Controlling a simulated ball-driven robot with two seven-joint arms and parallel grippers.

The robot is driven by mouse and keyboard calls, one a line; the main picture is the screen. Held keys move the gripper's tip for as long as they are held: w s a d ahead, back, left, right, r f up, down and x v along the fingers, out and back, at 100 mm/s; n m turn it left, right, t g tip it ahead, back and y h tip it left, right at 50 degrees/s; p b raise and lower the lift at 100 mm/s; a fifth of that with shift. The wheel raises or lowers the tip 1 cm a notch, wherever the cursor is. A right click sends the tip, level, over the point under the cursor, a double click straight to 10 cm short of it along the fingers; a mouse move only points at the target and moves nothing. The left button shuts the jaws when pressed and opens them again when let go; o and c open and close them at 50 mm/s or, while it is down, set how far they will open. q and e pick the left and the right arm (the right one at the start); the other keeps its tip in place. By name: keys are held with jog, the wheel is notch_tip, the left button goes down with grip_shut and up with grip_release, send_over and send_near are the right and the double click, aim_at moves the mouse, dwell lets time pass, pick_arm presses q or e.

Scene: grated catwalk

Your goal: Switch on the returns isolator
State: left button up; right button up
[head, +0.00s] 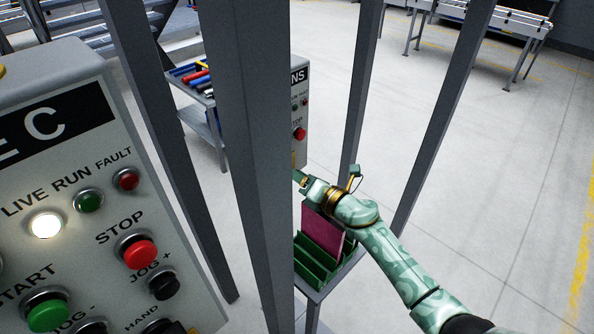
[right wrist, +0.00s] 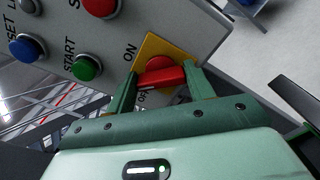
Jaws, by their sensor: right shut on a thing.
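The returns isolator is a red rotary handle (right wrist: 162,79) on a yellow plate (right wrist: 152,50), on the side of a grey control box. It shows in the right wrist view, with ON lettered above left and OFF below left. The handle lies roughly across that picture. My right gripper (right wrist: 160,86) is shut on the handle, one finger on each side. In the head view the grey box (head: 300,125), its label ending in NS, stands behind a post. My right gripper (head: 300,178) is at its lower edge there, and the isolator is hidden. My left gripper is not in view.
Grey posts (head: 245,150) stand between me and the box. A larger panel (head: 95,170) with a lit LIVE lamp fills the left. A green rack (head: 315,262) holding a magenta item (head: 322,232) sits under my right arm. Open floor lies to the right.

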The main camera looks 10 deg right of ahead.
jog(key=shift+f+m+p, duration=0.15)
jog(key=shift+m+p, duration=1.25)
jog(key=shift+m, duration=2.8)
jog(key=o, duration=1)
jog(key=shift+d, duration=0.1)
jog(key=v, duration=1.6)
jog(key=shift+s+p, duration=0.15)
jog(key=shift+p, duration=0.15)
jog(key=shift+m, duration=0.3)
